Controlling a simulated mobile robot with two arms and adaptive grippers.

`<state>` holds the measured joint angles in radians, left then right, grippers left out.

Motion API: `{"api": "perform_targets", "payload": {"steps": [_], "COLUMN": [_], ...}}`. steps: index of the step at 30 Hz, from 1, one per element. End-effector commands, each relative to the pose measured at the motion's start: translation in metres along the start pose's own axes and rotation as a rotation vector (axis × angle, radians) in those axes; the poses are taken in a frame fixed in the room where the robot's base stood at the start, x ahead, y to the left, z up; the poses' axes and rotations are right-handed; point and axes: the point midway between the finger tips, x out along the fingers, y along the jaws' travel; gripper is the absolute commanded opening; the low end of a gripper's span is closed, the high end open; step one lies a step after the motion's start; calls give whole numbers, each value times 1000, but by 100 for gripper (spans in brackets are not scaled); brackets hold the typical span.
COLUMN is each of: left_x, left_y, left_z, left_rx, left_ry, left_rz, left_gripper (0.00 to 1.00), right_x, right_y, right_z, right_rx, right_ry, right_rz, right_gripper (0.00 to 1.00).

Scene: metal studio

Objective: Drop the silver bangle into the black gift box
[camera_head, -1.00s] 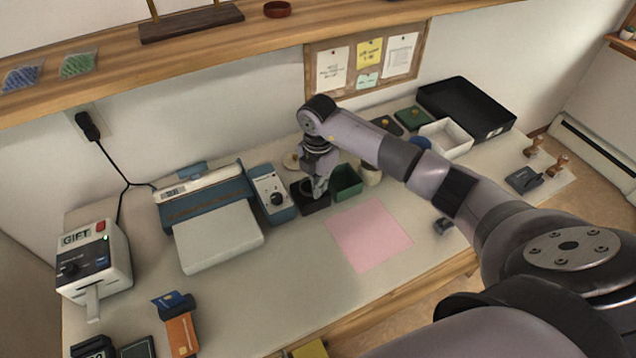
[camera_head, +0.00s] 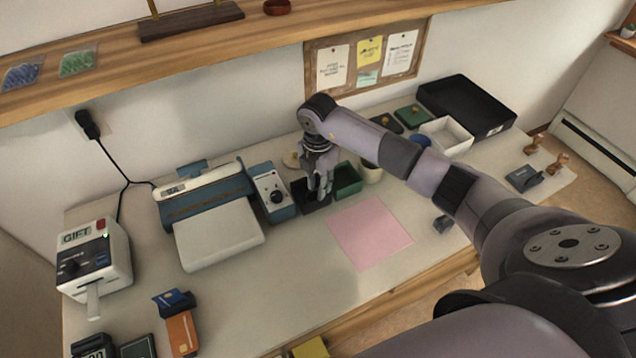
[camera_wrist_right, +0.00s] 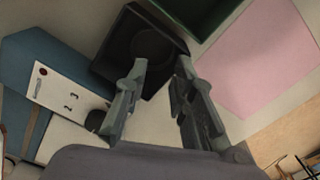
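The black gift box (camera_head: 314,206) stands open on the table, beside a green box. It also shows in the wrist view (camera_wrist_right: 113,55), where a faint dark round shape lies inside it. I cannot tell whether that shape is the silver bangle; no bangle is clearly visible. My right gripper (camera_head: 320,196) points down over the black box. In the wrist view its two fingers (camera_wrist_right: 158,68) are apart, with nothing seen between them. My left gripper is not in view.
The green box (camera_head: 348,180) stands close at the right. A blue-grey device with a knob (camera_head: 272,192) stands close at the left. A pink sheet (camera_head: 368,232) lies flat in front. A white tray (camera_head: 462,143) and a large black tray (camera_head: 490,125) are at the back right.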

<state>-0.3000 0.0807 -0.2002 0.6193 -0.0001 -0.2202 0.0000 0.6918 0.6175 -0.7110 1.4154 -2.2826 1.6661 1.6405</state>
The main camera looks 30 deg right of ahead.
Motion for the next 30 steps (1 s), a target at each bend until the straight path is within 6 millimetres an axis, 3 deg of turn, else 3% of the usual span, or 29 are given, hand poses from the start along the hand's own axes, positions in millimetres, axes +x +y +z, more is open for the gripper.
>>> {"api": "perform_targets", "payload": {"steps": [9, 13, 24, 30], "left_x": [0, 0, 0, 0], "left_y": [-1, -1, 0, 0], "left_z": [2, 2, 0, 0], "left_rx": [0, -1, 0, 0], "left_ry": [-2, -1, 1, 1], "left_rz": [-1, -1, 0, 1], "left_gripper": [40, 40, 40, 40], "right_x": [0, -10, -84, -112], "right_y": [0, 1, 1, 1], "right_z": [0, 0, 1, 0], "right_rx": [0, -1, 0, -1], "right_ry": [0, -1, -2, 0], "right_rz": [0, 2, 4, 2], "right_gripper": [28, 28, 28, 28]}}
